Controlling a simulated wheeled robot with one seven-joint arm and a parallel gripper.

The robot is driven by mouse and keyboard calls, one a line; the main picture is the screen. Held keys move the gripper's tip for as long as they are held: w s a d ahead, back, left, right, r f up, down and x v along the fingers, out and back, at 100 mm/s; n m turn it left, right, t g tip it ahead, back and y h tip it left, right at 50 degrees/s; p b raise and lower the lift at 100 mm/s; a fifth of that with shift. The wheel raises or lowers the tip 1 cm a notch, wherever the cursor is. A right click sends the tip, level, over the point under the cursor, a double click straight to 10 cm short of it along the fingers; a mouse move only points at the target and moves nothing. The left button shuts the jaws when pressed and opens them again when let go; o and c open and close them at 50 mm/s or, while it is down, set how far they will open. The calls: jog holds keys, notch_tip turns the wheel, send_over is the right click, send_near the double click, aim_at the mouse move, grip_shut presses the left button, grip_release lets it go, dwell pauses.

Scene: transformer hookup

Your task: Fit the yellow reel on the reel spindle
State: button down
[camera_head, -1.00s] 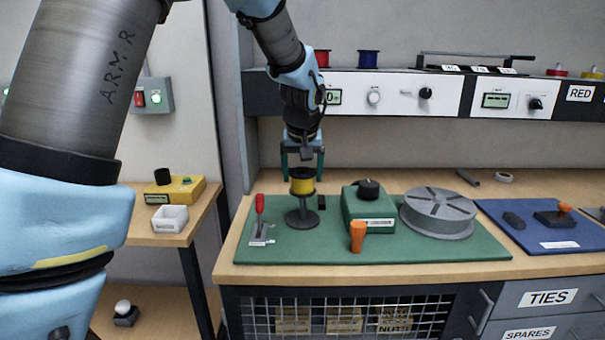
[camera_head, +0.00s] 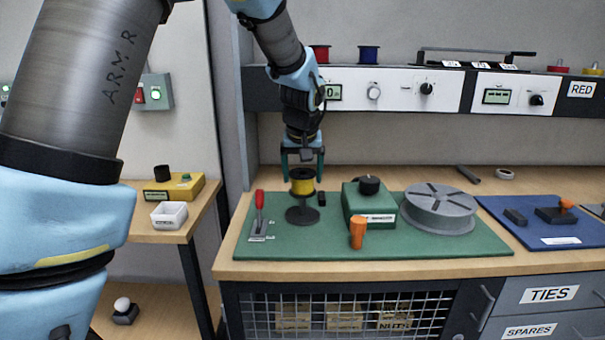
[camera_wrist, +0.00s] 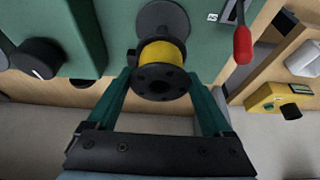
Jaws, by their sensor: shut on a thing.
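The yellow reel (camera_head: 302,185), with black flanges, is between the fingers of my gripper (camera_head: 302,176), which is shut on it. It also shows in the wrist view (camera_wrist: 165,52), its black end flange facing the camera. The reel spindle (camera_head: 302,215) has a round dark base on the green mat. The reel is upright above this base, in line with it, with a short dark post section between them. The wrist view shows the spindle base (camera_wrist: 160,15) behind the reel. I cannot tell how far the spindle's post goes into the reel.
A red-handled lever (camera_head: 259,202) stands left of the spindle on the green mat (camera_head: 330,242). A green box with a black knob (camera_head: 369,205), an orange handle (camera_head: 358,232) and a grey turntable (camera_head: 437,212) are to the right. An instrument shelf (camera_head: 455,92) runs behind.

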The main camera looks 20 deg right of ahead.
aim_at(303, 204)
jog(key=shift+f+b, duration=2.15)
jog(key=shift+f, duration=0.95)
grip_release()
jog(key=shift+r+p, duration=1.85)
jog(key=shift+r, duration=0.7)
jog(key=b+v, duration=0.1)
jog(key=v, duration=0.9)
jog(key=shift+r, duration=0.35)
jog(key=shift+s, duration=0.1)
